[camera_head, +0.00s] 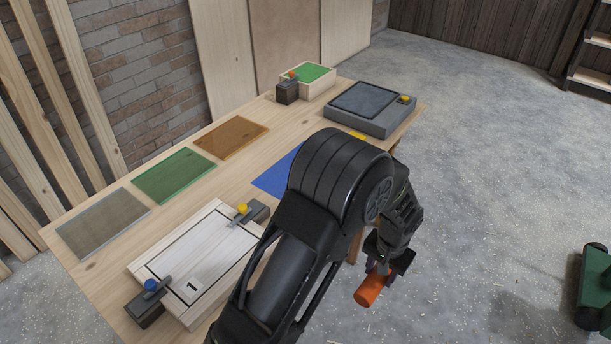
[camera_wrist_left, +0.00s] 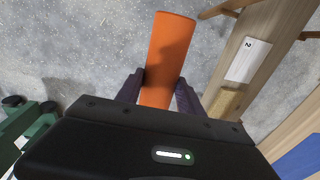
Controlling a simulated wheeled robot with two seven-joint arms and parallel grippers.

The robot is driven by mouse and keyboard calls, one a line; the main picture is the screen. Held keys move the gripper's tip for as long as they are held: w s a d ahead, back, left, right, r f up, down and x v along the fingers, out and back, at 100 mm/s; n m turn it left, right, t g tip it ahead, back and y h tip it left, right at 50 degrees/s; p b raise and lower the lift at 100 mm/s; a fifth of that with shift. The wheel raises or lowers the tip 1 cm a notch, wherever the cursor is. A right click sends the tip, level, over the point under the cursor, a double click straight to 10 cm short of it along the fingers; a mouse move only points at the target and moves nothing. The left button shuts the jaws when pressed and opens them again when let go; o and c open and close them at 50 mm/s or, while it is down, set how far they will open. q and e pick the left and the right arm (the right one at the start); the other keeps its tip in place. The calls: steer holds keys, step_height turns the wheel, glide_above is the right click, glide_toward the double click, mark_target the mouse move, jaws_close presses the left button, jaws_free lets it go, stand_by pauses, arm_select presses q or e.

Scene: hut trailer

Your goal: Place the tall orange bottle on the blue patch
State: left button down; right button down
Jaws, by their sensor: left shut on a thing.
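My left gripper (camera_head: 386,268) is shut on an orange bottle (camera_head: 370,289), held out over the concrete floor, off the table's right edge. In the left wrist view the bottle (camera_wrist_left: 167,58) stands out between the two dark fingers of the gripper (camera_wrist_left: 160,92). The blue patch (camera_head: 276,178) lies on the table, partly hidden behind my left arm in the head view. A corner of blue (camera_wrist_left: 302,160) also shows at the lower right of the left wrist view. My right gripper is in neither view.
The wooden table (camera_head: 90,258) also bears grey, green (camera_head: 174,176) and orange-brown (camera_head: 231,137) patches, a white numbered panel with latches (camera_head: 200,258), a grey box (camera_head: 370,108) and a small green-topped box (camera_head: 308,77). A green object (camera_head: 594,288) stands on the floor at right.

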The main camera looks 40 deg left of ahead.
arm_select(q)
steer(key=w+b, duration=0.1)
steer(key=w, duration=0.1)
steer(key=w+t+b, duration=0.1)
steer(key=w, duration=0.1)
steer(key=w+d+t, duration=0.1)
steer(key=w, duration=0.1)
steer(key=shift+w+b, duration=0.4)
steer(key=shift+t, duration=0.7)
steer(key=w, duration=0.1)
steer(key=w+r+b, duration=0.1)
steer(key=w, duration=0.1)
steer(key=shift+w+a+r+b, duration=0.3)
steer(key=shift+w+r, duration=0.05)
steer(key=w+a+r+n+t+y+b, duration=0.2)
steer(key=w+a+r+t+b, duration=0.45)
steer(key=w+a+r, duration=0.5)
steer(key=s+a+r+n+y+b, duration=0.3)
steer(key=s+a+r+y, duration=0.1)
steer(key=a, duration=0.5)
steer(key=s+a+r+n+t+y+b, duration=0.1)
steer(key=s+a+r+n+y+b, duration=0.2)
steer(key=a, duration=0.7)
step_height(320, 180, up, 3)
steer(key=s+n+y, duration=0.1)
steer(key=s+y, duration=0.1)
steer(key=y, duration=0.1)
steer(key=shift+s+a+r, duration=0.15)
steer(key=shift+a+r, duration=0.05)
